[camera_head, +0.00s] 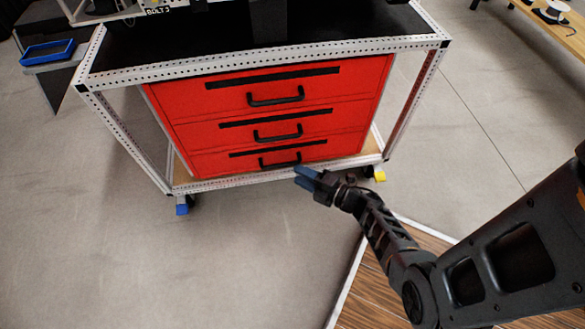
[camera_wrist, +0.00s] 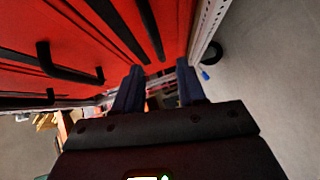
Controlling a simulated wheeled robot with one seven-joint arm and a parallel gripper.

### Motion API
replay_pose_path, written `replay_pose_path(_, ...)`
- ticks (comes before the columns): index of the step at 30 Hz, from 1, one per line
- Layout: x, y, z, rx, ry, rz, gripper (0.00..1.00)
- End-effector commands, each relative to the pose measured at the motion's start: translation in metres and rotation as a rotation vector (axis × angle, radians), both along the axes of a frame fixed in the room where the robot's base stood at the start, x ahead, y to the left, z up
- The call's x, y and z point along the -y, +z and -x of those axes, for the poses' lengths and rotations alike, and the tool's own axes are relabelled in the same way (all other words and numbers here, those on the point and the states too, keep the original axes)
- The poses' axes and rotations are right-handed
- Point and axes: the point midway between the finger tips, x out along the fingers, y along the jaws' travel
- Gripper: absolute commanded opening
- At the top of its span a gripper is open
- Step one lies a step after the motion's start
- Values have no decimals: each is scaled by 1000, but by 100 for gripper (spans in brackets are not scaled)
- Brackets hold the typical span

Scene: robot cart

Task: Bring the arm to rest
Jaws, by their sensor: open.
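My gripper (camera_head: 306,177) is at the end of my arm, in front of the lower right part of the red drawer unit (camera_head: 185,113) in the head view. Its two blue fingers look spread apart and empty, and both fingers show in the wrist view (camera_wrist: 158,92). The fingertips appear close to the bottom drawer's black handle (camera_head: 280,162); I cannot tell whether they touch it. All three drawers look shut. In the wrist view the red drawer fronts (camera_wrist: 45,50) fill the left side, with the black handles standing out.
The drawers sit in a cart with a perforated metal frame (camera_head: 100,85) and black top (camera_head: 350,30). Its wheels stand on grey floor (camera_head: 90,240). A blue tray (camera_head: 47,52) is at far left. A wooden table (camera_head: 560,28) is at top right. Open floor lies around the cart.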

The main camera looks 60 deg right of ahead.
Motion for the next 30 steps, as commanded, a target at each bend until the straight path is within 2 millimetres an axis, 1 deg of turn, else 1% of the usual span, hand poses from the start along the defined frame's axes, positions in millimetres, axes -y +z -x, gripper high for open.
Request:
replay_pose_path(3,-1,2,9,0,1,1,40)
replay_pose_path(6,-1,2,12,0,0,1,40)
replay_pose_path(23,-2,2,12,1,0,0,40)
replay_pose_path(26,-11,5,14,6,-5,-15,40)
replay_pose_path(29,-31,15,19,22,-22,-55,40)
replay_pose_path(30,-42,22,23,33,-31,-81,40)
